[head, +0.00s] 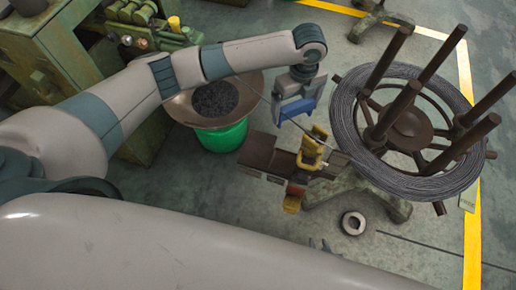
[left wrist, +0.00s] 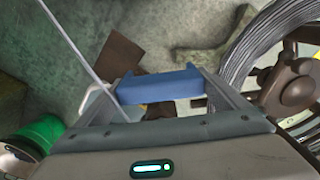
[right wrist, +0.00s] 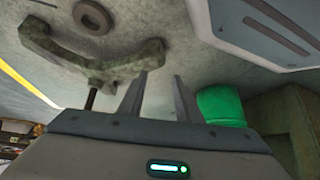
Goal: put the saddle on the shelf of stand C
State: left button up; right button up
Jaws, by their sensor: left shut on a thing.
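My left gripper (head: 297,104) is shut on a blue piece (left wrist: 160,87), taken to be the saddle. It holds it in the air between the basin and the wire-coil stand, above a thin slanting rod. The blue piece spans the two fingers in the left wrist view. The stand (head: 408,130) carries a grey wire coil on a brown spoked reel with upright posts. Its tag (head: 467,201) is too small to read. A brown plate (head: 257,150), possibly the shelf, lies below my left gripper. My right gripper (right wrist: 160,97) is open and empty, low near the floor.
A brown basin of dark pieces sits over a green bucket (head: 222,137). A yellow clamp (head: 311,152) stands beside the reel. A grey ring (head: 353,223) lies on the floor. A green machine (head: 140,40) is at upper left. Open floor lies at lower right.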

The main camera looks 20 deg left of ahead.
aim_at(286, 114)
dwell(0.3)
pick_arm(q)
jog(key=shift+s+a+f, duration=0.15)
jog(key=shift+s+a, duration=0.05)
jog(key=shift+a, duration=0.05)
jog(key=shift+s+a+f+p, duration=0.4)
jog(key=shift+s+a+f, duration=0.2)
jog(key=shift+s+a, duration=0.15)
jog(key=s+a+f+p, duration=0.2)
jog(key=s+a+f, duration=0.3)
jog(key=a, duration=0.2)
jog(key=shift+s+f, duration=0.25)
pick_arm(e)
jog(key=s+d+f+g, duration=0.1)
jog(key=s+d+f, duration=0.1)
jog(key=s, duration=0.4)
jog(key=shift+g+h, duration=0.3)
jog(key=shift+f, duration=0.1)
pick_arm(q)
jog(key=shift+f, duration=0.1)
pick_arm(e)
jog(key=shift+s+d, duration=0.1)
